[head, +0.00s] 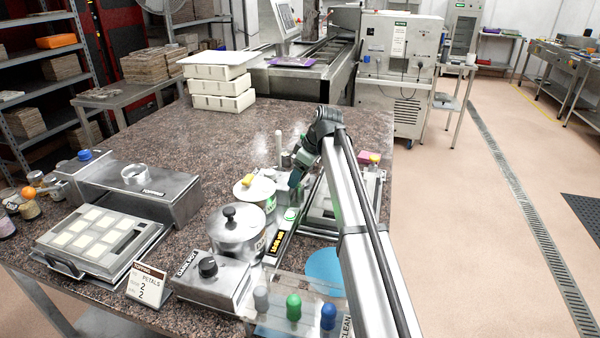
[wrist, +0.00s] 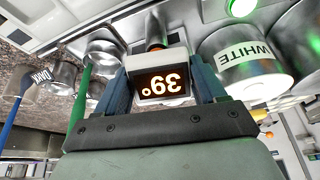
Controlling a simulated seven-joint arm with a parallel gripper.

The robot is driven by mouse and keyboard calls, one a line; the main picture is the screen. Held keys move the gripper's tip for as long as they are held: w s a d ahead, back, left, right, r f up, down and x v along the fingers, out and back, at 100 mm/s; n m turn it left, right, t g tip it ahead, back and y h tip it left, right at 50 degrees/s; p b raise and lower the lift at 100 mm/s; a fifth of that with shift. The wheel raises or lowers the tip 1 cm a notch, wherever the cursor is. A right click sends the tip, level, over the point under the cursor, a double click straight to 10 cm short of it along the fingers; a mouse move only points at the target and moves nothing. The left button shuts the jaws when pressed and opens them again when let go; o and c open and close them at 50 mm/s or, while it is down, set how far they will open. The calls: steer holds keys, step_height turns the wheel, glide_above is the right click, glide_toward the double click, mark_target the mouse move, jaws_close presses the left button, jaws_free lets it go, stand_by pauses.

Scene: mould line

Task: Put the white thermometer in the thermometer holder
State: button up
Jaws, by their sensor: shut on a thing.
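The thermometer (wrist: 160,82) has a pale body and a dark face with lit orange digits reading 39°, upside down in the wrist view. My gripper (wrist: 161,70) is shut on it, with one blue-grey finger on each side. A dark part shows behind its body; its lower end is hidden. In the head view my gripper (head: 295,178) is over the middle of the table, behind the metal pots, and the thermometer cannot be made out there. I cannot pick out the thermometer holder for certain in either view.
A metal pot labelled WHITE (wrist: 250,68) stands close beside my gripper. White trays (head: 222,88) are stacked at the back; the table's back middle is clear.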

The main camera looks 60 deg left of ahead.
steer(key=o, duration=1.2)
steer(key=shift+o, duration=0.2)
steer(key=shift+r, duration=0.15)
steer(key=shift+r, duration=3.35)
